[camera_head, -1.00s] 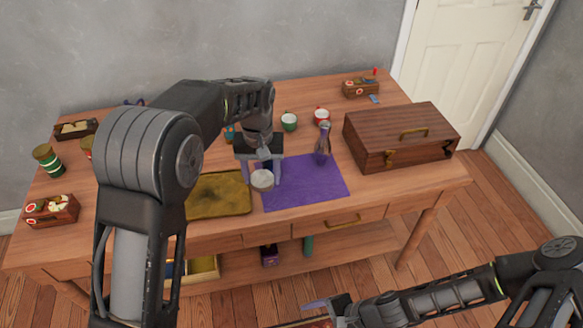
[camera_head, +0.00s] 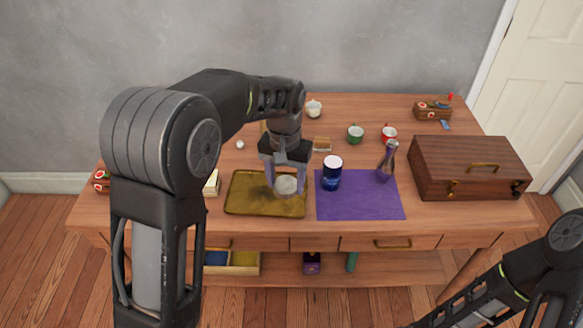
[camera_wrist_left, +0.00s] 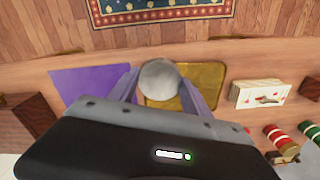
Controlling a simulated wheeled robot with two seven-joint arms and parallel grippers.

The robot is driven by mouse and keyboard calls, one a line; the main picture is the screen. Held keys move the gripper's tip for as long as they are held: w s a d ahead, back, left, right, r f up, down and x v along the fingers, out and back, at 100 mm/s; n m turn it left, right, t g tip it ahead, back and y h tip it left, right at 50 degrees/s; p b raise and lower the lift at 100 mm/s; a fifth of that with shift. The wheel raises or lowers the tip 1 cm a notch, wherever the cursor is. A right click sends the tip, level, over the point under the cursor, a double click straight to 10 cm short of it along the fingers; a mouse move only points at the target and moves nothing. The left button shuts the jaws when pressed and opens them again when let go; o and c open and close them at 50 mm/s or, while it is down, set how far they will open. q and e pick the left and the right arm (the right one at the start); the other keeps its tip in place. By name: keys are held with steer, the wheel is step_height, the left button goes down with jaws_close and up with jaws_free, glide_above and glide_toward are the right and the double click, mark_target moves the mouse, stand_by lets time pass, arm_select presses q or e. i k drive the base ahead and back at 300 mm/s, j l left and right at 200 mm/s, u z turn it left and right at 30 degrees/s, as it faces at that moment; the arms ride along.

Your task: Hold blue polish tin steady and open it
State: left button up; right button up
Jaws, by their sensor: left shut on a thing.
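The blue polish tin (camera_head: 331,181) stands upright on the purple cloth (camera_head: 372,207), near its upper left corner. Its top shows as a pale disc with a dark rim. My left gripper (camera_head: 286,184) is shut on a round pale grey piece that looks like a lid; the piece also shows between the fingers in the left wrist view (camera_wrist_left: 159,79). The gripper is left of the tin, apart from it, over the right part of the yellow-brown tray (camera_head: 247,204). I cannot tell the height of the piece above the tray. My right gripper is out of view.
A glass-like bottle (camera_head: 387,163) stands on the cloth's upper right. A wooden chest (camera_head: 468,168) fills the table's right side. Blocks and green and red tins (camera_wrist_left: 284,140) show in the wrist view.

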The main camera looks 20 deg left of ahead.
mark_target(333, 169)
steer(key=j, duration=0.8)
steer(key=i+j, duration=0.15)
steer(key=j, duration=0.65)
steer(key=z, duration=1.25)
steer(key=i, duration=0.5)
